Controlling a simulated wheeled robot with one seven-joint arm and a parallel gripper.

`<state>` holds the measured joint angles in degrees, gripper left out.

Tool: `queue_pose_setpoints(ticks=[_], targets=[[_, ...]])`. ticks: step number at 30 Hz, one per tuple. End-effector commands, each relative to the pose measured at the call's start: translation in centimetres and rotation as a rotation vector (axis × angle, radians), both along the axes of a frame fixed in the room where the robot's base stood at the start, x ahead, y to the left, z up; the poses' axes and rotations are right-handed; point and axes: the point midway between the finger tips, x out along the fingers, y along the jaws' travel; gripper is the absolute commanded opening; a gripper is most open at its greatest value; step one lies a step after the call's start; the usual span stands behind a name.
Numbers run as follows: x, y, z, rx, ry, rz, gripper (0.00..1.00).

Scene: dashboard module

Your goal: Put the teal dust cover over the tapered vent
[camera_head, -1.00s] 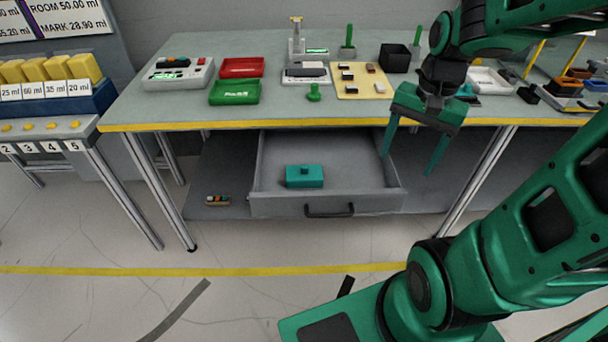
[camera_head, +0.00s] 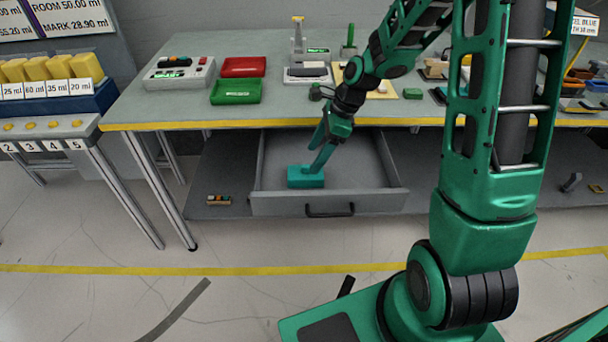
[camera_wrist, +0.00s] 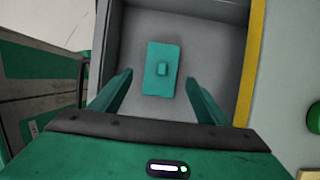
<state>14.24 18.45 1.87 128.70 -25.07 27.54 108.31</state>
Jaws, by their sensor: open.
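The teal dust cover (camera_head: 303,178) is a block with a small knob on top. It lies in the open grey drawer (camera_head: 275,206) under the bench. In the wrist view the cover (camera_wrist: 161,83) lies between the lines of my two fingers, apart from both. My gripper (camera_head: 314,166) is open and empty, reaching down into the drawer just above the cover. The gripper also shows in the wrist view (camera_wrist: 159,79), with a finger on each side. I cannot make out which thing is the tapered vent; my arm hides part of the bench top.
The bench's yellow front edge (camera_head: 200,125) runs above the drawer. Red (camera_head: 243,67) and green (camera_head: 235,92) trays and a grey device (camera_head: 180,75) stand on the bench. A small multicoloured item (camera_head: 218,199) lies on the shelf left of the drawer.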

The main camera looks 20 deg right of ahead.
Motion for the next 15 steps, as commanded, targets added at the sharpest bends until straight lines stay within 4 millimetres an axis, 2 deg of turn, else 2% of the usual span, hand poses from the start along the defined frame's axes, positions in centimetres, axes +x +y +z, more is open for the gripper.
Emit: queue_pose_setpoints(ticks=[3,10,15], targets=[[0.1,0.6,-1.5,0.000,0.003,0.002,0.69],[0.4,1.1,-2.8,-0.002,0.001,0.002,0.69],[0.9,2.1,-4.8,-0.002,0.001,0.004,0.69]])
